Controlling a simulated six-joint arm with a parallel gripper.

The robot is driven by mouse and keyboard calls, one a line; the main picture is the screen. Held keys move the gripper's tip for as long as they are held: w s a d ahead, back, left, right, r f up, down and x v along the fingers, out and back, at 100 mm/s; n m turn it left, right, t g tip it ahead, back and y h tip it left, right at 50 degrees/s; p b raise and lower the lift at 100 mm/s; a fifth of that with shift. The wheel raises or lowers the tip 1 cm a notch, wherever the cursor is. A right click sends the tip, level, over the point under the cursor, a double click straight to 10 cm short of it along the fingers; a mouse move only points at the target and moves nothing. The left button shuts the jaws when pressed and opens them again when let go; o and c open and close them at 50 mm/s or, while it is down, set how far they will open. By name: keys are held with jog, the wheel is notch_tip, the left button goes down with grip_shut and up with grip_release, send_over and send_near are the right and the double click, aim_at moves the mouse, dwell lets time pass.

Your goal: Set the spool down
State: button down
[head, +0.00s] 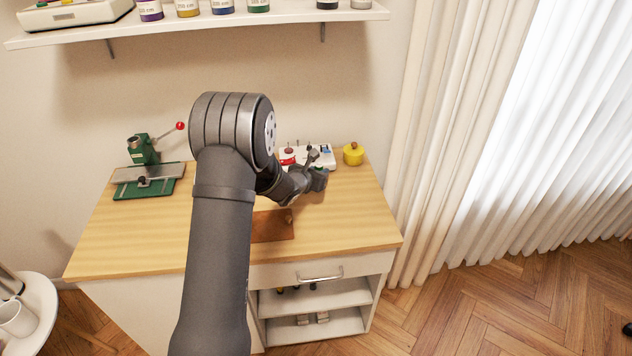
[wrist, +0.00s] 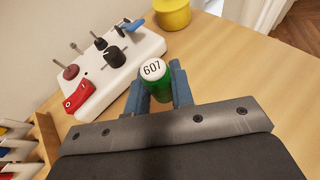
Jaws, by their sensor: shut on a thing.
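The spool (wrist: 155,76) is green with a white top marked 607. It stands between the two blue-grey fingers of my gripper (wrist: 158,90), which is shut on it. In the head view my gripper (head: 318,176) is low over the right part of the wooden table (head: 345,215), just in front of a white block. The spool is mostly hidden there by the gripper. In the wrist view the spool is near the front right edge of the white block. I cannot tell whether its base touches the table.
The white block (wrist: 139,44) carries thin pegs, a red piece (wrist: 79,97), dark pieces and a blue piece. A yellow round container (wrist: 172,14) stands beyond it. A green press (head: 143,150) stands at the table's left. A brown board (head: 270,226) lies near the front edge.

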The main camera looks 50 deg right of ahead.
jog(key=shift+w+f, duration=0.4)
jog(key=shift+w, duration=0.2)
jog(key=shift+f, duration=1.95)
jog(key=shift+f, duration=0.15)
jog(key=c, duration=1.3)
grip_release()
jog(key=shift+o, duration=0.2)
jog(key=shift+a+r, duration=0.3)
jog(key=v, duration=1.1)
jog(key=shift+s+a, duration=0.15)
